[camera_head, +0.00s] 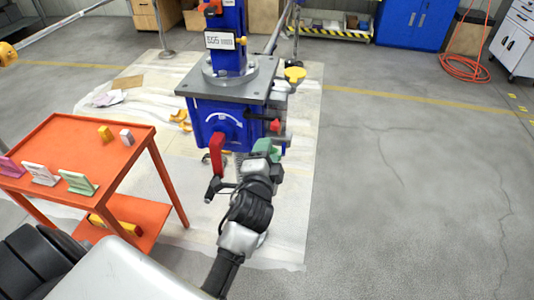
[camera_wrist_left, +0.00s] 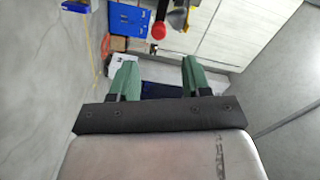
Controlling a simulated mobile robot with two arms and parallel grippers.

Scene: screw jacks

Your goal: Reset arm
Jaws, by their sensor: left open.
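My left gripper (camera_head: 266,148) reaches in from the bottom of the head view, its green fingertips close to the front right of the blue screw jack (camera_head: 212,122). In the left wrist view the two green fingers (camera_wrist_left: 158,76) stand wide apart with nothing held between them. A red lever (camera_head: 217,155) hangs down on the jack's front, left of the gripper. A red knob (camera_head: 275,125) sticks out at the jack's right side, just above the fingers. A red knob also shows beyond the fingers in the wrist view (camera_wrist_left: 159,30). I cannot tell whether the gripper touches the jack. My right gripper is out of view.
An orange cart (camera_head: 118,165) with small blocks and coloured label stands is at the left. A pale floor sheet (camera_head: 290,225) lies under the jack. Blue cabinets (camera_head: 410,22) and an orange hose (camera_head: 465,65) are at the back. The floor on the right is clear.

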